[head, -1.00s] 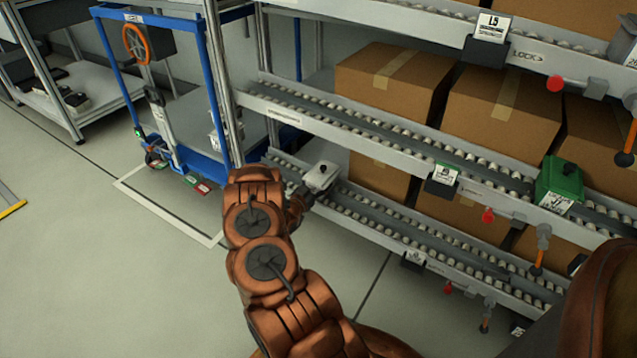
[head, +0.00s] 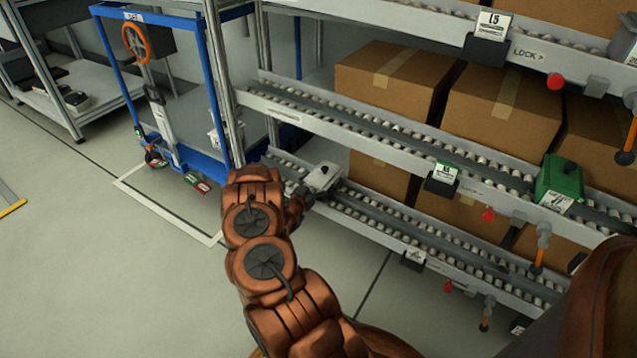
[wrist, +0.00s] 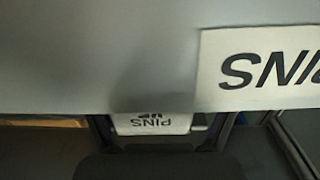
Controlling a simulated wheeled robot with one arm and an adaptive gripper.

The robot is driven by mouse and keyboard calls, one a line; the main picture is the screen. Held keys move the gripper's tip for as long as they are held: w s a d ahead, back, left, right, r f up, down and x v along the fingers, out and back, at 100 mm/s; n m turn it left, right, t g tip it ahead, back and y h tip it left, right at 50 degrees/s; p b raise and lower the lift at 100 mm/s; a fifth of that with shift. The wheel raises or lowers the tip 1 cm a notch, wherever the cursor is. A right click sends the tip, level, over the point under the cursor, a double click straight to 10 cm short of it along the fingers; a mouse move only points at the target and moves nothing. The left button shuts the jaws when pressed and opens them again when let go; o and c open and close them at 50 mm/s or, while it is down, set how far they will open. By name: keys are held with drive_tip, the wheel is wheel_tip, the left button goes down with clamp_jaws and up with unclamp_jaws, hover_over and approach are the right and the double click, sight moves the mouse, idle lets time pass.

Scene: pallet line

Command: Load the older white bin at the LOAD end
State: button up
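A small white bin (head: 322,177) is at the left end of the lower roller lane (head: 400,238), right at the end of my arm. My gripper (head: 300,192) is against or just beside its left side; the fingers are mostly hidden by my arm. In the wrist view a pale grey-white surface (wrist: 90,60) fills the upper part, very close, with a white label (wrist: 265,68) showing upside-down letters. Below it is a second white label (wrist: 152,122) reading PINS upside down. Whether the fingers hold the bin does not show.
A green bin (head: 560,182) sits on the middle lane at right. Cardboard boxes (head: 390,80) fill the rack behind. A blue-framed cart (head: 213,90) with an orange wheel stands left of the rack. Open floor (head: 90,260) lies at the left, with a white marked outline.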

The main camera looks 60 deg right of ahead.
drive_tip(key=shift+o, duration=0.6)
drive_tip(key=shift+f, duration=0.1)
drive_tip(key=shift+a, duration=0.1)
drive_tip(key=a, duration=1.1)
drive_tip(key=shift+s+a, duration=0.2)
drive_tip(key=shift+a, duration=0.2)
idle(2.8)
